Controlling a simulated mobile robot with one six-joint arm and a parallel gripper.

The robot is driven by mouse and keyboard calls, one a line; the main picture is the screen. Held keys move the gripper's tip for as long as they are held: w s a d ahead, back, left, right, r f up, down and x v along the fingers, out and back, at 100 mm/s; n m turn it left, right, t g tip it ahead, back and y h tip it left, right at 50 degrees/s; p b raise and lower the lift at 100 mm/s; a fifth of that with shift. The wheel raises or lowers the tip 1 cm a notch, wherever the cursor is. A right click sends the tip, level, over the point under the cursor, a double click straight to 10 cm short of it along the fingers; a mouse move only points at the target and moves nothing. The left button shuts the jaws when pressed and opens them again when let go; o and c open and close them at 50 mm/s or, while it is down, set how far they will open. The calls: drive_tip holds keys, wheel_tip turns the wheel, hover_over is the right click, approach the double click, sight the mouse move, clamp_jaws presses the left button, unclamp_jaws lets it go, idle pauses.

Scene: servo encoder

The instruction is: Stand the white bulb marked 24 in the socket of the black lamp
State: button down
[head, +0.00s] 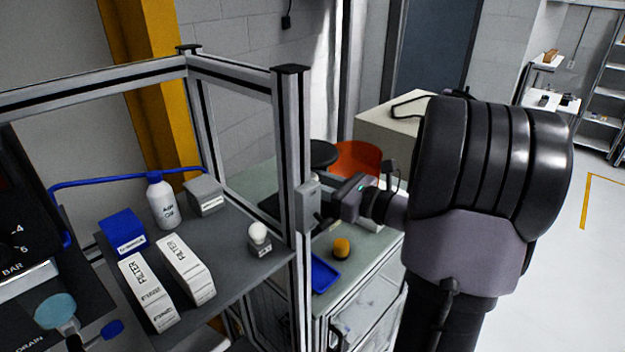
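A small white round-topped object (260,239), which looks like a bulb, stands upright on the right end of the grey shelf (233,262). No 24 can be read on it. My gripper (313,208) is to the right of it, at the upright frame post, and apart from it. Its fingers are too small and overlapped by the post area to tell if they are open or shut. A dark round disc (322,154) shows behind the post; I cannot tell whether it belongs to the black lamp. No socket can be made out.
The shelf also holds two white FILTER boxes (148,291), a blue box (123,233), a white bottle (162,201) and a grey box (204,195). A metal post (291,140) stands beside my gripper. A yellow-orange object (341,248) and blue tray (323,275) lie lower right.

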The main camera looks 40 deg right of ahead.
drive_tip(key=c, duration=1.1)
unclamp_jaws()
drive_tip(key=shift+o, duration=0.2)
drive_tip(key=shift+s, duration=0.15)
